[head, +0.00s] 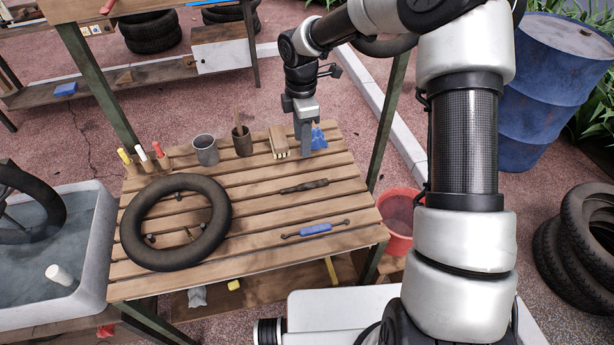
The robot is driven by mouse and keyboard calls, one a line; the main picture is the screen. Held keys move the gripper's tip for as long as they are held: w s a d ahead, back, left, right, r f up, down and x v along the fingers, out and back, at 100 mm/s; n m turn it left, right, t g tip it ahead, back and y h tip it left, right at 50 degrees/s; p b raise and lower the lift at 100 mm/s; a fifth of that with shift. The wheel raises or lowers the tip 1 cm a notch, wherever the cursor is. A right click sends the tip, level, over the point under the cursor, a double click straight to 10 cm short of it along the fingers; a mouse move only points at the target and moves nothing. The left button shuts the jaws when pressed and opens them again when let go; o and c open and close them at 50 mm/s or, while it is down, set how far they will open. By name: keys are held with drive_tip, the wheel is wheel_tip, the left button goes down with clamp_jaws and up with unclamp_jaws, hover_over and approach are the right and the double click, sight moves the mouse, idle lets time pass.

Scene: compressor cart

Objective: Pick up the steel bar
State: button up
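A slim dark metal bar (304,186) lies flat on the slatted wooden table, right of the middle; it is the thing most like the steel bar. A second thin rod with a blue middle (316,229) lies nearer the front edge. My gripper (304,150) points down at the table's back right, beyond the dark bar and apart from it. It is between a wooden brush (279,142) and a small blue item (318,136). Its fingers are seen side-on, so the gap between them is hidden, and I see nothing clearly held.
A black tyre (137,235) covers the table's left part. A grey cup (206,149), a brown pot (242,142) and several coloured markers (142,153) stand along the back. A red bucket (398,215) is right of the table (255,257). The slats around both rods are clear.

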hover_over(304, 185)
drive_tip(key=f, duration=1.2)
drive_tip(key=shift+w+a, duration=0.15)
drive_tip(key=shift+w, duration=0.15)
drive_tip(key=f, duration=0.5)
drive_tip(key=shift+s+d+f, duration=0.15)
drive_tip(key=shift+s+d, duration=0.05)
drive_tip(key=shift+s, duration=0.05)
clamp_jaws()
